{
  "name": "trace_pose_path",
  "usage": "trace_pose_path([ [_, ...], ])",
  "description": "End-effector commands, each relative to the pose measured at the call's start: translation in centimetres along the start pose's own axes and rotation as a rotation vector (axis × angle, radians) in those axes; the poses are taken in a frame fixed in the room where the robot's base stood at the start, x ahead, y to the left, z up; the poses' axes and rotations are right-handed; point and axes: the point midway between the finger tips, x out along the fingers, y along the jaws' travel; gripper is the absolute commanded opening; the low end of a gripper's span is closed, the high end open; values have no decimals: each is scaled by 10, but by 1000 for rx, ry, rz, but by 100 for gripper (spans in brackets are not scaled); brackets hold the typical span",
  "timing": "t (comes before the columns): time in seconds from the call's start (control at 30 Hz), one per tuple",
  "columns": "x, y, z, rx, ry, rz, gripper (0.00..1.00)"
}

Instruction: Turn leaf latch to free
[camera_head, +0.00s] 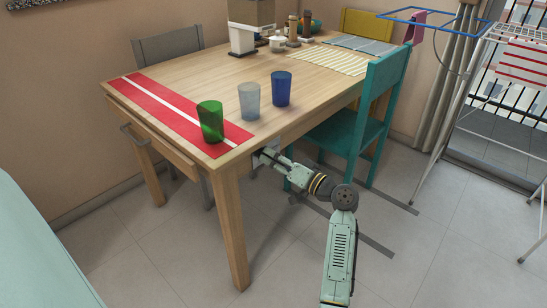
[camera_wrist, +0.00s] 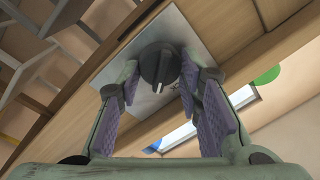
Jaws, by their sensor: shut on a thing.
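The leaf latch is a dark round knob (camera_wrist: 155,66) with a pale mark at its lower end, on a grey metal plate (camera_wrist: 112,78) under the table's edge. My gripper (camera_wrist: 160,78) has its purple-padded fingers on both sides of the knob, shut on it. In the head view my gripper (camera_head: 262,157) reaches the table's side near the front right corner. The plate shows there only as a small pale patch, and the knob is hidden.
A wooden table (camera_head: 190,85) bears a green cup (camera_head: 210,122), a frosted cup (camera_head: 249,101) and a blue cup (camera_head: 281,88) near its edge. A drying rack (camera_head: 455,110) stands farther right.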

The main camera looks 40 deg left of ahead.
Motion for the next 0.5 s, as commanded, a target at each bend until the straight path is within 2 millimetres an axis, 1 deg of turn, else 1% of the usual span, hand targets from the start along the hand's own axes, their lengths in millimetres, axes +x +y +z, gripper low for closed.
trace_pose_path([
  [0.2, 0, -1, -1, 204, 18, 4, 5],
  [0.5, 0, 0, -1, 447, 40, 10, 5],
])
